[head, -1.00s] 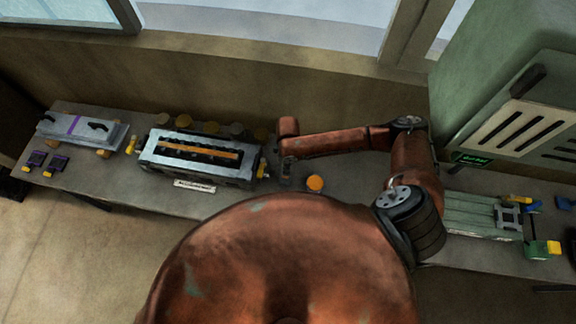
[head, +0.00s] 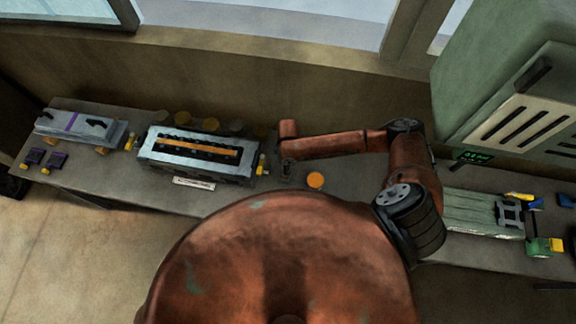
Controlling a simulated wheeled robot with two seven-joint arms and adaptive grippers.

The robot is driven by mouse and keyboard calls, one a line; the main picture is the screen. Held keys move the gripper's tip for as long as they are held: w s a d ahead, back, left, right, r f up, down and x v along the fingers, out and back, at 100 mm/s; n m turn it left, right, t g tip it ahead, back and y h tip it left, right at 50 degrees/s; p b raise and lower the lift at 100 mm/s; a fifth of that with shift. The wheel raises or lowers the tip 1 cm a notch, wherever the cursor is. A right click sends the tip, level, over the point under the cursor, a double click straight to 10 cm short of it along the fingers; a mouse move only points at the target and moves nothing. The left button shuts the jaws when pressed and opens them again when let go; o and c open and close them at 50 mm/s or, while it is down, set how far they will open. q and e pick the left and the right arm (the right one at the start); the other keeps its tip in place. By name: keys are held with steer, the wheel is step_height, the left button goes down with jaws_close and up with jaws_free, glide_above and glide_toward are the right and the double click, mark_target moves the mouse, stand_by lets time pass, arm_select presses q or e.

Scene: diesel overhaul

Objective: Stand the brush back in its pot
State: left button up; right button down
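My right arm comes in from the right and reaches left over the bench. Its gripper (head: 287,171) is small and dark and points down at the bench, just right of the engine block. I cannot tell whether its fingers are open or shut, or whether they hold anything. A round orange thing (head: 315,180) is on the bench a little right of the gripper, apart from it; I cannot tell whether it is the pot. I cannot make out the brush. My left gripper is not in view.
The engine block (head: 196,155) stands left of my gripper, with several round brown things (head: 210,124) behind it. A grey cover (head: 75,128) lies at the far left of the bench. A green ribbed plate (head: 478,212) and small coloured parts lie at the right, below a green cabinet (head: 490,75).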

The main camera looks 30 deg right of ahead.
steer(key=shift+f+b, duration=0.4)
steer(key=shift+f, duration=0.85)
steer(key=c, duration=1.3)
jaws_free()
step_height(320, 180, up, 12)
steer(key=shift+w+r, duration=0.1)
steer(key=shift+w, duration=0.05)
